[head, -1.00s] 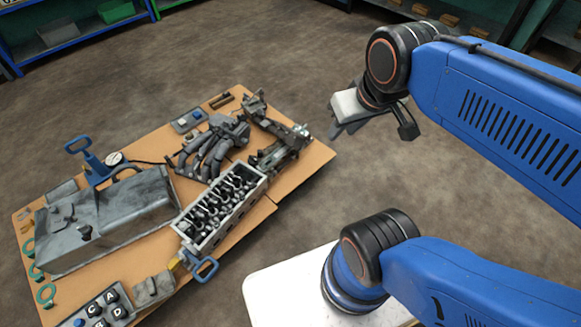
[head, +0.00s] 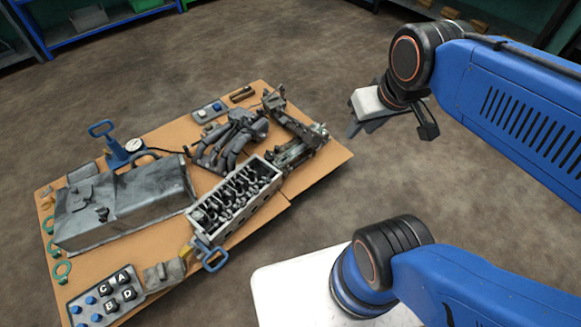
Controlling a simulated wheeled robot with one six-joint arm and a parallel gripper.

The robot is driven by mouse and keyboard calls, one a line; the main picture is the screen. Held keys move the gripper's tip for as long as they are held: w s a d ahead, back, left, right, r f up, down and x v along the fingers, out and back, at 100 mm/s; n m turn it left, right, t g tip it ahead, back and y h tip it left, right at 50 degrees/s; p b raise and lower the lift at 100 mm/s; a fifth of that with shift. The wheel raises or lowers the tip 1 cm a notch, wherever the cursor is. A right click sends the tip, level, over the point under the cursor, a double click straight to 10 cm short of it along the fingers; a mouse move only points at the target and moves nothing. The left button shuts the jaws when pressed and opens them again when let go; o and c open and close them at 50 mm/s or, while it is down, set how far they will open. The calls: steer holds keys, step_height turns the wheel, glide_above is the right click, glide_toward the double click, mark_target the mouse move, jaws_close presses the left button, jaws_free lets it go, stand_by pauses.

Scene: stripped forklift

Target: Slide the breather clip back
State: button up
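The breather clip is too small to pick out in this view. A dark grey metal tank or cover (head: 128,205) lies on the left of the brown board, with a small dark fitting on its top; I cannot tell whether the clip is there. An open engine block (head: 236,200) with several valve parts sits in the middle of the board. My gripper (head: 392,128) hangs from the blue arm at the upper right, over bare floor, well apart from the board. Its fingers are partly hidden and nothing shows clearly between them.
The brown board (head: 305,180) also holds a manifold (head: 230,138), a blue-handled pump with a gauge (head: 134,145), a lettered button panel (head: 105,298), and several green rings (head: 62,271). Shelves (head: 90,20) stand at the back. The floor between the board and my gripper is clear.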

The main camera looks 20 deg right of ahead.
steer(key=w+a+f+n+g, duration=0.1)
steer(key=w+f, duration=0.2)
steer(key=w, duration=0.8)
steer(key=n+g, duration=0.4)
glide_above(290, 168)
step_height(290, 168, down, 33)
steer(key=f, duration=1.7)
steer(key=shift+w+d+f, duration=0.15)
steer(key=shift+d+f, duration=0.1)
steer(key=shift+f, duration=0.15)
